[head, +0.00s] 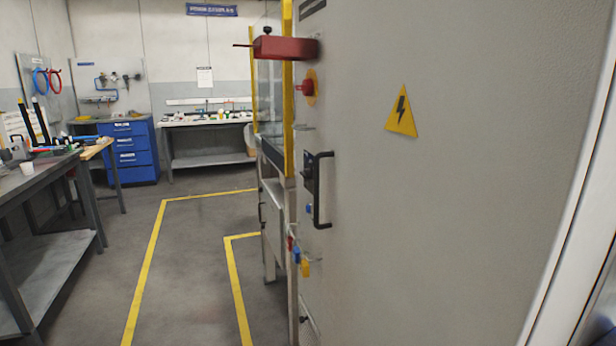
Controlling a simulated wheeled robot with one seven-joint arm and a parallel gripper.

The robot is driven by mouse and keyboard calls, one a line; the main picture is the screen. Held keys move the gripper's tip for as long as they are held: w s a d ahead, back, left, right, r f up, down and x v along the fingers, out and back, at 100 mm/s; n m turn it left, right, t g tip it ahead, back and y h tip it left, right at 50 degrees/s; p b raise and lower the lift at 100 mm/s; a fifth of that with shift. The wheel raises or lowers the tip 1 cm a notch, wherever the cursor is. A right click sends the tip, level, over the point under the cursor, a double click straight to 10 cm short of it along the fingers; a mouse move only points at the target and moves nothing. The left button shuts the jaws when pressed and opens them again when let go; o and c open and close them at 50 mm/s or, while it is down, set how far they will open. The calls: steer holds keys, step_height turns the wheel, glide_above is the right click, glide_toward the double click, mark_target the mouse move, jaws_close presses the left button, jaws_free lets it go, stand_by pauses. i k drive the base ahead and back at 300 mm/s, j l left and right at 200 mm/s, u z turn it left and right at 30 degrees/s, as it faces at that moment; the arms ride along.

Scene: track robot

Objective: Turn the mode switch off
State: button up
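A large grey cabinet (470,200) fills the right of the head view, seen at a steep angle. On its left part sits a red knob on a yellow plate (306,87). Below it are a black handle (320,190) and a small dark fitting (307,172) beside that handle. A small blue part (309,209) sits lower. I cannot tell which of these, if any, is the mode switch, or how it is set. My gripper is not in view.
A red box with a rod (285,48) juts out above the knob. Red, blue and yellow tags or locks (297,255) hang lower on the cabinet's edge. A workbench (50,170) stands left; a blue drawer unit (130,150) stands behind. The yellow-lined floor (190,260) between is clear.

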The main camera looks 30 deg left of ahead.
mark_target(307, 175)
steer(key=i+j+u, duration=0.45)
steer(key=i+j, duration=0.35)
steer(key=j, duration=0.15)
steer(key=i+j+u, duration=0.4)
steer(key=i+j, duration=0.25)
steer(key=i, duration=0.3)
